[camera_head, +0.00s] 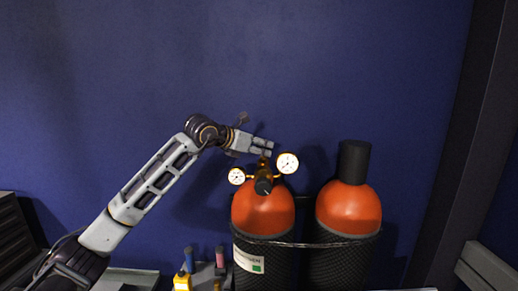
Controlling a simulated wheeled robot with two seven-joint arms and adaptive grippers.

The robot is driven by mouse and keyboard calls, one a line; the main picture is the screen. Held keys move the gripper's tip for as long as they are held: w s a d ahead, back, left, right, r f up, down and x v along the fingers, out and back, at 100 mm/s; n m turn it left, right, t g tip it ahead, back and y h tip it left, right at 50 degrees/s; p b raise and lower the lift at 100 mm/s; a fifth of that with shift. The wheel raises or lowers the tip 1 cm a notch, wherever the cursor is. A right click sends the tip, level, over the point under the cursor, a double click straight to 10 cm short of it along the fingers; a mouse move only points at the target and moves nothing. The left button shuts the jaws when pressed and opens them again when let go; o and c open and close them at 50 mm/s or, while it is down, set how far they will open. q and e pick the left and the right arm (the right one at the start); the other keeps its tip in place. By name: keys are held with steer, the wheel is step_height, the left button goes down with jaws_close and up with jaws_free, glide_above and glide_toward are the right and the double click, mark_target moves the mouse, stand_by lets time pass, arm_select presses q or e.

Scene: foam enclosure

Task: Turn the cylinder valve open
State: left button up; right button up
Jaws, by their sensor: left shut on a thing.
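The cylinder valve (264,171) is a brass fitting on top of the left orange-topped cylinder (262,212). It carries two round white gauges, one on the left (237,176) and a higher one on the right (287,163), and a dark knob (263,187) faces me. My left gripper (268,148) reaches in from the left, with its fingers at the top of the valve, between the gauges. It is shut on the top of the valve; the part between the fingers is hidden. My right gripper is not in view.
A second orange-topped cylinder (348,209) with a black cap (354,161) stands close on the right. A strap (305,244) runs across both cylinders. A blue wall (330,70) is behind.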

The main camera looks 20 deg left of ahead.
arm_select(q)
steer(key=shift+s+d+n+t+y+b, duration=0.15)
steer(key=shift+n+t+y+b, duration=0.15)
steer(key=shift+n+y+b, duration=0.4)
steer(key=shift+d+n+t+y+b, duration=0.15)
steer(key=shift+n+t+y+b, duration=0.15)
steer(key=shift+n+y+b, duration=0.35)
steer(key=n+y+b, duration=0.2)
steer(key=y+b, duration=0.1)
steer(key=shift+d+n, duration=0.25)
steer(key=shift+d+n+y+b, duration=0.15)
steer(key=shift+n+y+b, duration=0.85)
steer(key=shift+y, duration=0.25)
steer(key=o, duration=1)
